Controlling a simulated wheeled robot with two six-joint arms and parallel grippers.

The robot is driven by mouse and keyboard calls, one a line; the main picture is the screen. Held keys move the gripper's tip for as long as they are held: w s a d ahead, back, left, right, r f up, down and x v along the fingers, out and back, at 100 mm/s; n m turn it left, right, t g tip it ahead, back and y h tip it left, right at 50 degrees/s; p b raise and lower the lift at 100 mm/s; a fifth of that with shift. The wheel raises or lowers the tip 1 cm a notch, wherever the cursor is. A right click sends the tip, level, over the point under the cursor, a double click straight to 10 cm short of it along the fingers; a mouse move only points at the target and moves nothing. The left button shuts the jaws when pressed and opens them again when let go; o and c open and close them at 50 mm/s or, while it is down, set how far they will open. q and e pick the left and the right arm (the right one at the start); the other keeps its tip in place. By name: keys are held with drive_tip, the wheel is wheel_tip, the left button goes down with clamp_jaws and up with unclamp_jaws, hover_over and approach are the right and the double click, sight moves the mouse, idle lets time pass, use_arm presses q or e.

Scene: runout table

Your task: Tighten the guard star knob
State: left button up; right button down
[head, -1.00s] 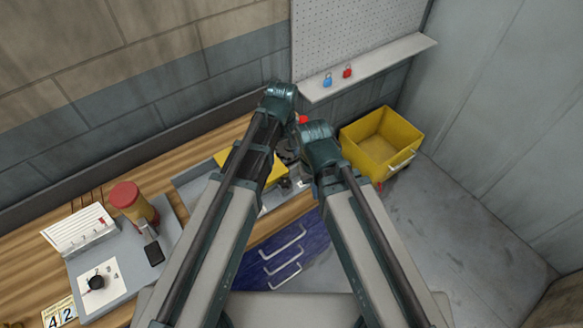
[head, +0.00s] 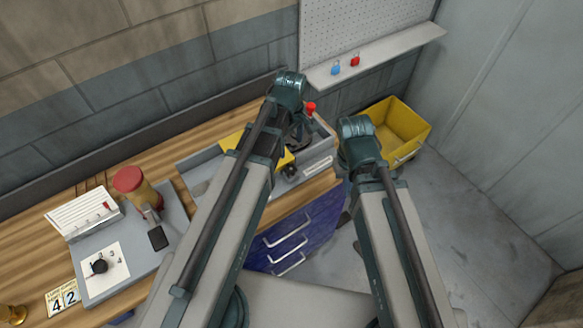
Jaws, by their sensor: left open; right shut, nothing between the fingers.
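A yellow guard (head: 233,143) sits over the grey machine bed (head: 318,152) on the bench, partly behind my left arm. A small dark knob-like part (head: 290,172) shows at the guard's front right; I cannot tell for sure that it is the star knob. My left gripper (head: 299,138) points down over the right part of the machine, close to the guard. It is open, though its fingertips are hard to make out and contact cannot be told. My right arm ends to the right of the machine, with its gripper hidden beneath its own wrist.
A red knob (head: 310,107) stands at the machine's back. A yellow bin (head: 408,122) is on the right. Blue drawers (head: 308,228) are under the bench. The floor at right is clear.

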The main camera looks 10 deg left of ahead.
sight(291, 169)
use_arm(q)
wheel_tip(291, 169, down, 12)
drive_tip(key=b, duration=1.1)
drive_tip(key=shift+f, duration=0.1)
clamp_jaws()
drive_tip(key=shift+m, duration=3)
